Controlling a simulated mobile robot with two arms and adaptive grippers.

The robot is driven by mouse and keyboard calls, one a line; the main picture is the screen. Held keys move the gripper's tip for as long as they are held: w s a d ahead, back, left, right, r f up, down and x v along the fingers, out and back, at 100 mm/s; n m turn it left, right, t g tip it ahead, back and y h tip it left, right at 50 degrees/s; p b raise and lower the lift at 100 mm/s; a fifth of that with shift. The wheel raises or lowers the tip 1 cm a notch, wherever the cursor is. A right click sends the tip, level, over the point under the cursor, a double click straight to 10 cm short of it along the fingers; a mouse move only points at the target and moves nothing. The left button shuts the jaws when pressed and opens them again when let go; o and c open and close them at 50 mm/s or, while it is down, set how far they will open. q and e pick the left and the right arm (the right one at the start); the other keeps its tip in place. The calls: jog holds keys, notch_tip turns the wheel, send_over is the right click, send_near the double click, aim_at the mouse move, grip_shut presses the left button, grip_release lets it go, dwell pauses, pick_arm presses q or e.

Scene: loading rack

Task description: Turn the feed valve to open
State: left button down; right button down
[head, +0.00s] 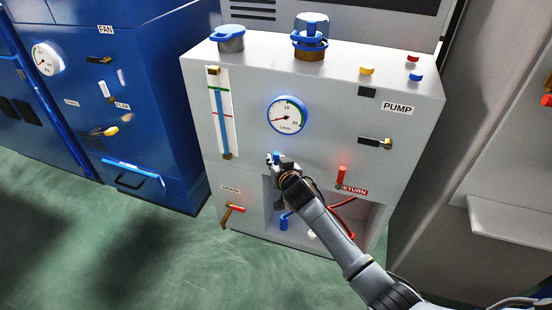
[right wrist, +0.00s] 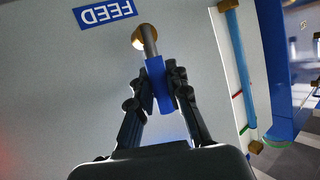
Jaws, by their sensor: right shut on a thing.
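The feed valve has a blue lever handle (right wrist: 156,78) on a metal stem from a brass hub (right wrist: 139,38), beside the blue FEED label (right wrist: 107,13), which appears upside down in the right wrist view. My right gripper (right wrist: 163,88) is shut on the blue handle, one finger on each side. In the head view my right gripper (head: 281,165) is at the front of the grey pump cabinet (head: 260,70), below the round gauge. It hides most of the valve and the label there. My left gripper is in neither view.
The L/min gauge (head: 287,115) has a red needle pointing lower left. A sight tube (head: 219,110) is left of it. A blue fan cabinet (head: 150,50) stands left.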

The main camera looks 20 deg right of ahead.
dwell(0.4)
jog(key=c, duration=1.5)
grip_release()
jog(key=shift+c, duration=0.2)
jog(key=v, duration=1.2)
